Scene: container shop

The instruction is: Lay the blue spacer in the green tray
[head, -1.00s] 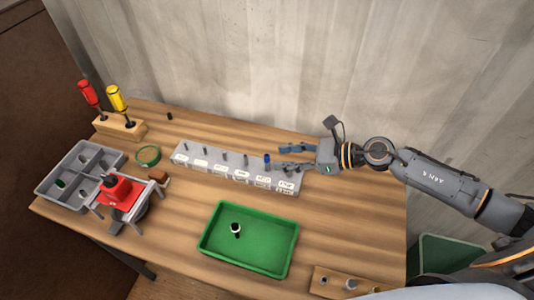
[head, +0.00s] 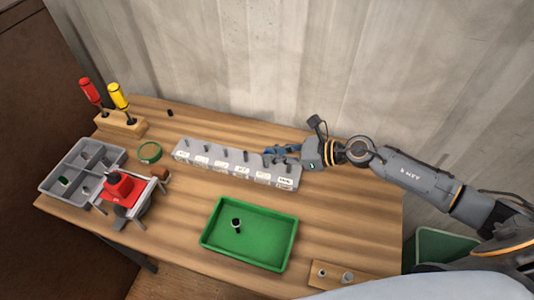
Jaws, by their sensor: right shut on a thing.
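My right gripper (head: 272,156) reaches in from the right over the right part of the grey peg rack (head: 222,170). Its fingers are shut on the blue spacer at a peg of the rack. The spacer is mostly hidden by the fingers, and I cannot tell whether it is still around the peg. The green tray (head: 270,264) lies on the table in front of the rack. A small dark part with a light rim (head: 236,224) stands in its left half. My left gripper is not in view.
At left are a grey compartment tray (head: 52,186), a red vise-like tool (head: 122,188), a green ring (head: 149,152) and a wooden block with red and yellow screwdrivers (head: 120,125). A small wooden holder (head: 330,275) lies front right. Table between rack and green tray is clear.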

